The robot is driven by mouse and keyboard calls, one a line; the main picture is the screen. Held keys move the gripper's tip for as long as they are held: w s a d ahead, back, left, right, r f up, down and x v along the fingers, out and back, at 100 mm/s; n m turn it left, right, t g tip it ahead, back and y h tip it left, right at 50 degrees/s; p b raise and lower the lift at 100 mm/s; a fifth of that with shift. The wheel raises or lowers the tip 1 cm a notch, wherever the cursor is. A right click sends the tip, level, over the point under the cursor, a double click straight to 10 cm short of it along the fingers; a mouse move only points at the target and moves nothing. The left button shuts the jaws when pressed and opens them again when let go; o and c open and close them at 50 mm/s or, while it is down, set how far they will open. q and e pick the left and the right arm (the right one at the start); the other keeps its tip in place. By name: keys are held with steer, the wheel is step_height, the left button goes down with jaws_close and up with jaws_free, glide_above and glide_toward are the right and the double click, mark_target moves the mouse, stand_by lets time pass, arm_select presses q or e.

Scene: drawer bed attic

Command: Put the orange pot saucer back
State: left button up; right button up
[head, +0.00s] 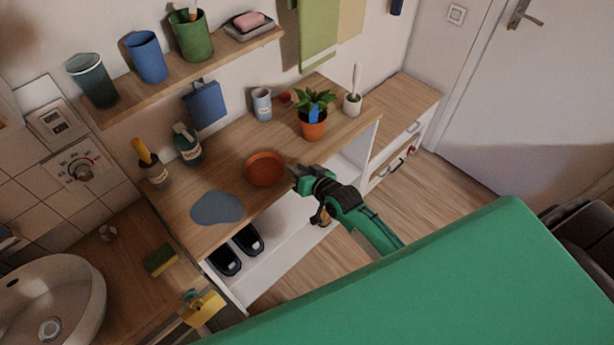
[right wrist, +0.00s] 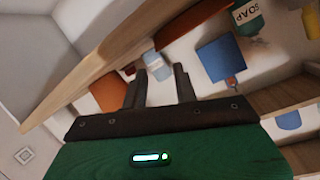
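The orange saucer (head: 265,168) lies flat and empty on the wooden counter, near its front edge. An orange pot (head: 313,131) with a leafy plant stands apart from it, to the back right. My right gripper (head: 292,172) is just right of the saucer, by the counter's front edge. In the right wrist view the fingers (right wrist: 160,88) are apart with nothing between them. That view is upside down; the saucer (right wrist: 190,25) shows edge-on beyond the fingers, and the pot (right wrist: 108,92) is partly hidden by one finger. My left gripper is not in view.
A blue-grey mat (head: 217,207) lies left of the saucer. A soap bottle (head: 187,143), a brush jar (head: 153,168) and a pale cup (head: 262,103) stand along the back. A white brush holder (head: 352,104) stands right of the plant. A shelf (head: 190,75) overhangs the back.

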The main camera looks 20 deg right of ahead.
steer(key=v, duration=0.4)
steer(key=shift+s+d+r, duration=0.1)
steer(key=shift+s+r, duration=0.05)
steer(key=shift+s, duration=0.15)
steer(key=s+d+f+n+g+h, duration=0.1)
steer(key=s+f+g, duration=0.1)
steer(key=s+f, duration=0.65)
steer(key=s+d+f+g+h, duration=0.1)
steer(key=s+f+g, duration=0.2)
steer(key=f, duration=1.1)
steer(key=s+d+f+n+g, duration=0.15)
steer(key=s+f, duration=0.45)
steer(key=f, duration=0.6)
steer(key=s+f+n+g, duration=0.1)
steer(key=s+f+g, duration=0.2)
steer(key=s+f, duration=0.4)
steer(key=s+f+n+g+h, duration=0.1)
steer(key=s+f+g, duration=0.2)
steer(key=s, duration=1.9)
step_height(320, 180, down, 4)
steer(key=shift+f, duration=0.2)
